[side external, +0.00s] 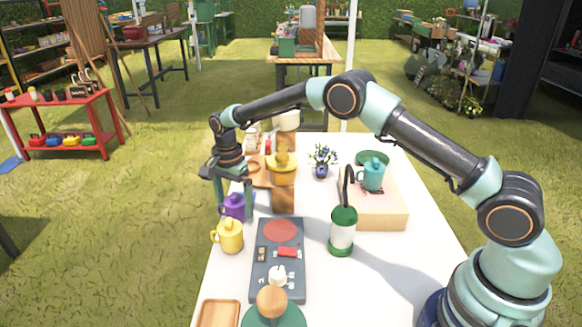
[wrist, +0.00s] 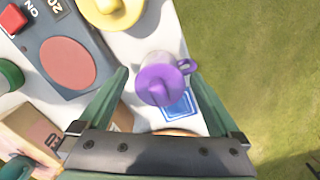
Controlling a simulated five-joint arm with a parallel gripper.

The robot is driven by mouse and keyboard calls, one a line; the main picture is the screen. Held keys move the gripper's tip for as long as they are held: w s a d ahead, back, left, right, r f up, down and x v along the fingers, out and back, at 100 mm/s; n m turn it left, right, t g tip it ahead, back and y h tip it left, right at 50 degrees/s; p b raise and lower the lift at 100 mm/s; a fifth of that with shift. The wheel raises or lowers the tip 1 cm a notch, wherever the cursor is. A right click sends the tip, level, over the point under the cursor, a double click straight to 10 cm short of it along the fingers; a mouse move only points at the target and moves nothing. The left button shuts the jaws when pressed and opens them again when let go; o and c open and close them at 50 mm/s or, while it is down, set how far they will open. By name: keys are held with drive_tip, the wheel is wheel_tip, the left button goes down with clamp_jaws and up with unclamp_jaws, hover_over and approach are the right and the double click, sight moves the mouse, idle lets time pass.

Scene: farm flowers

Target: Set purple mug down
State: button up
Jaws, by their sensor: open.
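The purple mug (side external: 234,207) stands at the left edge of the white table, just behind the yellow mug. In the wrist view the purple mug (wrist: 160,80), with a lid-like top and knob, appears upright, its handle pointing right. My gripper (side external: 236,211) is open, its fingers pointing down on either side of the mug. In the wrist view the gripper (wrist: 160,74) shows a gap between each finger and the mug. A blue-bordered card (wrist: 180,108) lies beside or partly under the mug. The mug's base is mostly hidden.
The yellow mug (side external: 229,237) stands close in front. A dark panel (side external: 278,262) with a red disc lies to its right. A wooden block (side external: 283,195), a green lantern (side external: 342,232) and a teal mug (side external: 373,174) on a box stand farther right. Grass lies beyond the table edge.

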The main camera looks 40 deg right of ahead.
wheel_tip(320, 180, up, 11)
drive_tip(key=shift+f, duration=0.1)
drive_tip(key=s+d+r+n+t, duration=0.1)
drive_tip(key=s+d+r+n, duration=0.2)
drive_tip(key=s+r, duration=0.3)
drive_tip(key=s+d+r+n+t, duration=0.25)
drive_tip(key=s+r+n, duration=0.2)
drive_tip(key=r, duration=0.25)
drive_tip(key=s+d+f+n+t, duration=0.1)
drive_tip(key=s+d+n, duration=0.1)
drive_tip(key=s, duration=0.6)
drive_tip(key=s+d+f+n+t, duration=0.1)
drive_tip(key=s+n, duration=0.4)
drive_tip(key=s, duration=0.3)
drive_tip(key=shift+d, duration=0.35)
